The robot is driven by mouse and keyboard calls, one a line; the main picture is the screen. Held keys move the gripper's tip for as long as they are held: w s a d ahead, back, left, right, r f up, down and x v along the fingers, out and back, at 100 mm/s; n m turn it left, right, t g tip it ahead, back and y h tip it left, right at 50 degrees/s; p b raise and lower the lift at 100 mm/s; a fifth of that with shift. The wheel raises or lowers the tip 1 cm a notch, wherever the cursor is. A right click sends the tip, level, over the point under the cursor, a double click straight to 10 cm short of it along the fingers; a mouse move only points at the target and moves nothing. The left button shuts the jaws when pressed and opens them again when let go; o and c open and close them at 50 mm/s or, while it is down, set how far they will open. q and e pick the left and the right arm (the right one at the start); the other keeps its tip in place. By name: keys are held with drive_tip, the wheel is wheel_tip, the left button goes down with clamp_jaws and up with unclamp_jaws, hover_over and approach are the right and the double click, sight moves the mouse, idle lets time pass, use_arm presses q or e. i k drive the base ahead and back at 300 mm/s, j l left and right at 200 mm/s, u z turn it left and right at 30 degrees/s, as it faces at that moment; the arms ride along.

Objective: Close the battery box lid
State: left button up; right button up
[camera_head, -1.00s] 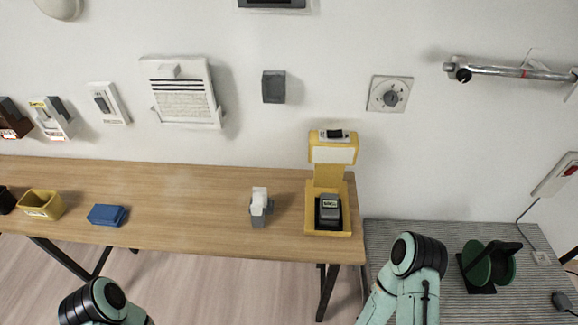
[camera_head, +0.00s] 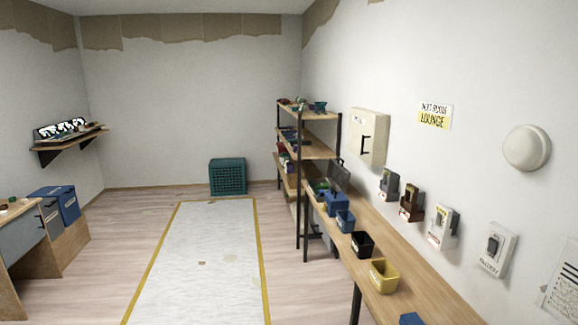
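I cannot tell for sure which thing is the battery box, and I read no such label. Several small boxes hang on the right wall: a dark grey one (camera_head: 389,186), a brown one (camera_head: 411,203), a white one with a dark part (camera_head: 443,228) and a white switch-like one (camera_head: 494,250). A white wall cabinet (camera_head: 368,137) with a black handle hangs further back and looks shut. Whether any small box has an open lid is too small to tell. Neither of my grippers is in view.
A wooden bench (camera_head: 398,252) along the right wall holds a yellow bin (camera_head: 384,277), a black bin (camera_head: 362,244) and blue bins (camera_head: 337,203). A shelf rack (camera_head: 308,150) and green crate (camera_head: 228,177) stand at the back. A pale floor mat (camera_head: 200,260) lies clear mid-room.

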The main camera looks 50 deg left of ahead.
sight(338, 175)
drive_tip(key=u, duration=1.3)
drive_tip(key=i+j+u, duration=0.4)
drive_tip(key=i, duration=0.35)
drive_tip(key=i+u, duration=0.4)
drive_tip(key=i, duration=2.05)
drive_tip(key=i+z, duration=0.2)
drive_tip(key=i, duration=0.25)
drive_tip(key=i+j+z, duration=0.2)
drive_tip(key=i, duration=0.25)
drive_tip(key=i+j+z, duration=0.2)
drive_tip(key=i, duration=0.3)
drive_tip(key=i+j+z, duration=0.15)
drive_tip(key=z, duration=0.2)
drive_tip(key=i+j+z, duration=0.55)
drive_tip(key=z, duration=0.15)
